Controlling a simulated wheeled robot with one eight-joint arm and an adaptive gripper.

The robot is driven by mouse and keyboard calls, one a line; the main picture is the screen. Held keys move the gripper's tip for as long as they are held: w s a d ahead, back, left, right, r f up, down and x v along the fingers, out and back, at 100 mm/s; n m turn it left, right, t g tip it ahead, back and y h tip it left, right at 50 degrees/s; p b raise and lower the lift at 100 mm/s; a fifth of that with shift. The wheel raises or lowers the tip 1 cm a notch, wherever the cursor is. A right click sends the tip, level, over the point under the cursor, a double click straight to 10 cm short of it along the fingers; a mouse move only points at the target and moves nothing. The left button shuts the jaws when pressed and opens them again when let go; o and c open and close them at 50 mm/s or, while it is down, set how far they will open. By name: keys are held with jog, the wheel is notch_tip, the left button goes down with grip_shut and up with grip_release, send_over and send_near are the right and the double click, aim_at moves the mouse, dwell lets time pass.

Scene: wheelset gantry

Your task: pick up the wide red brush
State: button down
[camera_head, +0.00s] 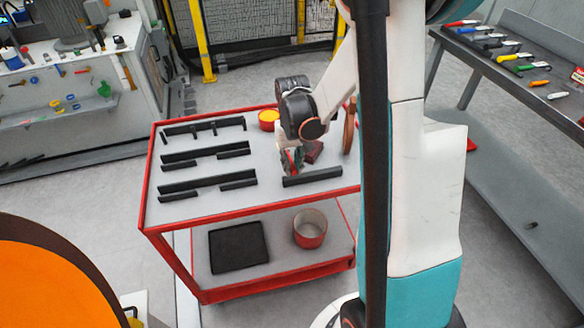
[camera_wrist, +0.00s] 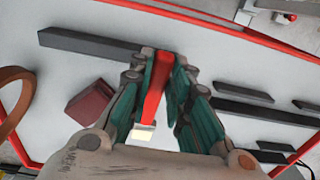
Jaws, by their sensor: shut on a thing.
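The wide red brush (camera_wrist: 153,98) shows in the wrist view as a red bar with a pale end, between the teal fingers of my gripper (camera_wrist: 162,85). The fingers are shut on it. In the head view my gripper (camera_head: 292,162) is low over the right part of the red-framed cart (camera_head: 222,205). There the brush is mostly hidden by the fingers, and I cannot tell whether it touches the cart top.
A dark red block (camera_wrist: 90,102) and a brown ring (camera_wrist: 12,100) are to the left in the wrist view. Black slotted racks (camera_head: 208,185) line the cart top. A yellow-filled red bowl (camera_head: 268,119) stands behind. A tool bench (camera_head: 500,65) is at right.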

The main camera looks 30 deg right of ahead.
notch_tip(320, 180, up, 17)
jog(key=p, duration=0.4)
jog(key=shift+f, duration=0.15)
dwell(1.2)
